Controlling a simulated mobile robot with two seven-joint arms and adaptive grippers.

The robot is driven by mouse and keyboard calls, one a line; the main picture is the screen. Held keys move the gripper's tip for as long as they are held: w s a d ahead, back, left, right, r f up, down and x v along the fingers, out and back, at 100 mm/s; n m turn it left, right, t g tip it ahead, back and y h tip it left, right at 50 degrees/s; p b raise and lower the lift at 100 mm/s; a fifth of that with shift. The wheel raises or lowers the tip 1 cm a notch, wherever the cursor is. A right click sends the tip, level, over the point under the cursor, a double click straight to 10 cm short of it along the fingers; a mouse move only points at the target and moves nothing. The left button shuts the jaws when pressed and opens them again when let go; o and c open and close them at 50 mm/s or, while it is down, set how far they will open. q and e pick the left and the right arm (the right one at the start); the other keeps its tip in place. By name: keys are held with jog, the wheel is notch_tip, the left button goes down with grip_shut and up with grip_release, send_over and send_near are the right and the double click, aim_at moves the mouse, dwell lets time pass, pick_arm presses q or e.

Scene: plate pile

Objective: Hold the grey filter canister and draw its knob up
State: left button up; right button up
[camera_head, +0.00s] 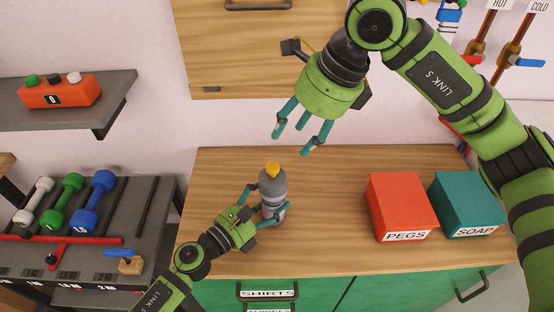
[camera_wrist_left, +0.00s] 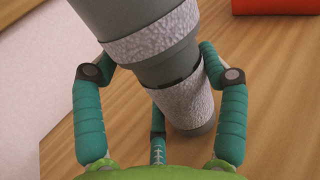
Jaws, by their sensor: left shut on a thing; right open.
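The grey filter canister (camera_head: 271,187) stands on the wooden counter in the head view, with a yellow knob (camera_head: 272,169) on its top. My left gripper (camera_head: 268,210) is shut around the canister's lower body. In the left wrist view the left gripper's teal fingers (camera_wrist_left: 158,90) lie on both sides of the canister (camera_wrist_left: 165,65), which has rough light bands; its knob is out of that view. My right gripper (camera_head: 304,136) is open and empty, above and to the right of the knob, its fingers pointing down and apart from the canister.
A red PEGS box (camera_head: 400,205) and a teal SOAP box (camera_head: 467,203) stand on the counter (camera_head: 330,240) to the right. A dumbbell rack (camera_head: 130,215) is at the left, below a grey shelf (camera_head: 110,90). A wooden cabinet (camera_head: 225,50) hangs behind my right gripper.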

aim_at(274, 166)
jog(key=x, duration=1)
jog(key=shift+a, duration=0.1)
jog(key=shift+r, duration=0.1)
grip_shut()
